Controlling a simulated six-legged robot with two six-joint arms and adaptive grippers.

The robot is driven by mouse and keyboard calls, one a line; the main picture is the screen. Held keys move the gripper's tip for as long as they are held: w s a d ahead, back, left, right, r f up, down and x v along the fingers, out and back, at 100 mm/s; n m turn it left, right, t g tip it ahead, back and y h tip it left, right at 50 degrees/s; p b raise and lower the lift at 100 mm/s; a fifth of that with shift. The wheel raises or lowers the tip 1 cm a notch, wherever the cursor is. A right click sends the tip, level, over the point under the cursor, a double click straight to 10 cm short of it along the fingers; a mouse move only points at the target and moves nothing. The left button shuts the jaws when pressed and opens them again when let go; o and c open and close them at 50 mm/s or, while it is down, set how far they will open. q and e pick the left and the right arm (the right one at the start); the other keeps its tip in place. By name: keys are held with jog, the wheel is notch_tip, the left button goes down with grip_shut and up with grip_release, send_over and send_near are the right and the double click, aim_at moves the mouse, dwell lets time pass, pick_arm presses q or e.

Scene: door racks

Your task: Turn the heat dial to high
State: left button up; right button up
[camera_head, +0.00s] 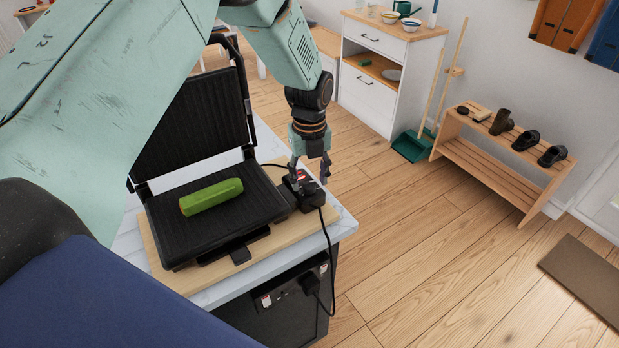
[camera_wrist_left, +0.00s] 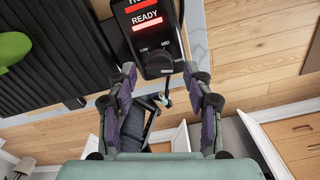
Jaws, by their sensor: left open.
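The heat dial (camera_wrist_left: 158,68) is a round black knob at the near end of a black control box (camera_wrist_left: 146,24) in the left wrist view. The box (camera_head: 303,192) sits at the right side of an open black contact grill (camera_head: 255,206) in the head view. My left gripper (camera_head: 312,165) hangs just above the box. In the left wrist view the gripper (camera_wrist_left: 160,75) is open, with a fingertip on either side of the dial; contact cannot be told. My right gripper is out of view.
A green elongated item (camera_head: 211,197) lies on the grill's lower plate. The grill rests on a wooden board (camera_head: 190,280) on a counter. A black cable (camera_head: 332,250) hangs over the counter's right edge. A shoe rack (camera_head: 495,160) and drawer cabinet (camera_head: 370,95) stand farther off.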

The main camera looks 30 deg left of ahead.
aim_at(310, 183)
pick_arm(q)
notch_tip(310, 183, up, 11)
dwell(0.3)
dwell(0.5)
